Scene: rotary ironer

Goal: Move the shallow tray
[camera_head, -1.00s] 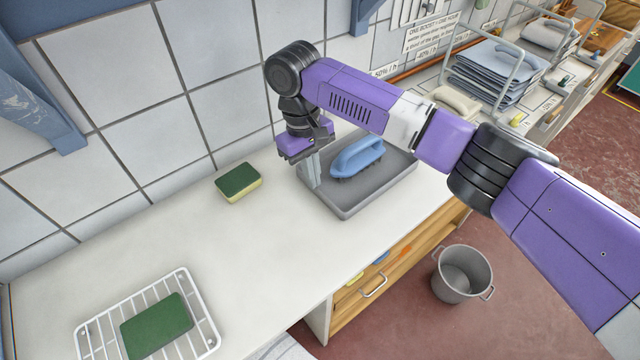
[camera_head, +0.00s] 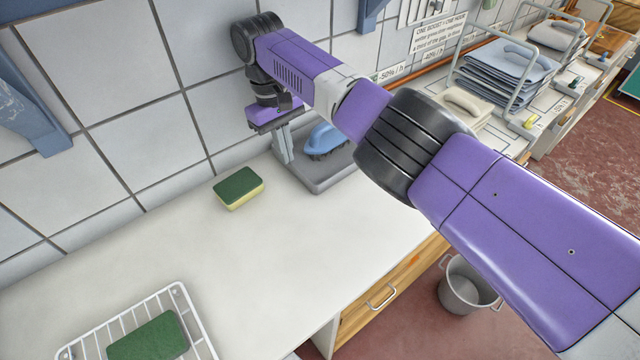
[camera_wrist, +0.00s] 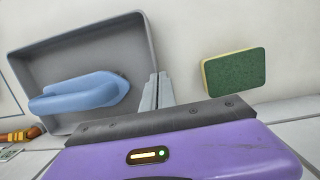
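The shallow grey tray (camera_head: 318,184) is at the back of the white counter, near the tiled wall. My arm hides its right part in the head view. A blue-handled brush (camera_head: 325,140) lies in it. My gripper (camera_head: 285,152) points down at the tray's left wall, its fingers close together at the rim, and looks shut on it. The wrist view shows the tray (camera_wrist: 95,38), the brush (camera_wrist: 80,95) and my fingers (camera_wrist: 156,92) at the tray's wall. I cannot tell whether the tray touches the counter.
A green and yellow sponge (camera_head: 238,187) lies left of the tray. A white wire rack (camera_head: 180,292) with a green pad (camera_head: 150,338) is at the front left. The counter between is clear. Folded cloths (camera_head: 505,70) stand at the right. A grey bucket (camera_head: 466,285) is on the floor.

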